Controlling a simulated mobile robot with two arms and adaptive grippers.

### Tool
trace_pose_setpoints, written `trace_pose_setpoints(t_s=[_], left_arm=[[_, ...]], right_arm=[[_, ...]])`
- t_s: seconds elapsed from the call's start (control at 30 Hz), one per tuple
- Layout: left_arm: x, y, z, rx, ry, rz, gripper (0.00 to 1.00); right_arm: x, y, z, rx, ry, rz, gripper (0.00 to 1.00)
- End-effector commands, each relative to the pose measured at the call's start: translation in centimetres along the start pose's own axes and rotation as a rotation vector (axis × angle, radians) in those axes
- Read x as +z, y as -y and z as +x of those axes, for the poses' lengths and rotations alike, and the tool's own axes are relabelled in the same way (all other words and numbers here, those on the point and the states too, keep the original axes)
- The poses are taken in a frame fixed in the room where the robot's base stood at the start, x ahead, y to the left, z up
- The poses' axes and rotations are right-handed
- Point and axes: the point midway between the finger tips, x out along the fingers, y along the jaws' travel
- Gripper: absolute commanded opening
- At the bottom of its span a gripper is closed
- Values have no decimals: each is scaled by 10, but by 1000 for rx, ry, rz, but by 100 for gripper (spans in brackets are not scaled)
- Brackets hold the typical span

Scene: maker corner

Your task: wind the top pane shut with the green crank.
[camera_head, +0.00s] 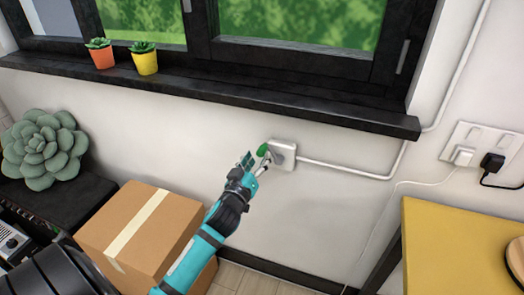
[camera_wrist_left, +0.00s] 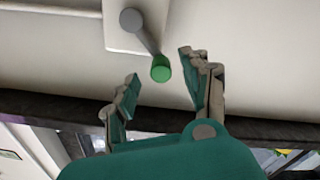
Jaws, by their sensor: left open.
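The green crank knob (camera_head: 264,150) sits on the end of a grey crank arm on a white wall box (camera_head: 283,155) below the window sill. My left gripper (camera_head: 255,164) is at the knob, coming from the lower left. In the left wrist view the green knob (camera_wrist_left: 161,69) is just beyond and between the open fingertips (camera_wrist_left: 158,66), closer to the right finger. The fingers are apart and hold nothing. The window (camera_head: 290,45) shows only its lower part; the top pane is out of view. My right gripper is not in view.
An orange pot (camera_head: 102,58) and a yellow pot (camera_head: 145,63) stand on the black sill (camera_head: 210,92). A cardboard box (camera_head: 140,228) stands below my left arm. A yellow table (camera_head: 455,245) is at the right. A white conduit (camera_head: 345,170) runs right from the wall box.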

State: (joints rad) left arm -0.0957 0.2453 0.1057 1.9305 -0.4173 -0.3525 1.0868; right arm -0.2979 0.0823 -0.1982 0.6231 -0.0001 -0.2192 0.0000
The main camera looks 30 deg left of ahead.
Motion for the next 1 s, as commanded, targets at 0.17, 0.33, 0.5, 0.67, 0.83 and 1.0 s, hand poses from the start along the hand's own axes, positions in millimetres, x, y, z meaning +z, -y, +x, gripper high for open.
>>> trace_pose_setpoints(t_s=[0.17, 0.33, 0.5, 0.67, 0.83, 1.0], left_arm=[[-1, 0, 28, 0, -1, 2, 48], [0, 0, 40, -1, 0, 1, 48], [0, 0, 42, -1, 0, 1, 48], [0, 0, 42, -1, 0, 1, 44], [0, 0, 41, -1, 0, 0, 22], [0, 0, 41, -1, 0, 0, 0]], right_arm=[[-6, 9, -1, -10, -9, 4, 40], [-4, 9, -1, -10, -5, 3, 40], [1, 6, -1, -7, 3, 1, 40], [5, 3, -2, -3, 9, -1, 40], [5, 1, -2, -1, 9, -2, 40], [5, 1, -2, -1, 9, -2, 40]])
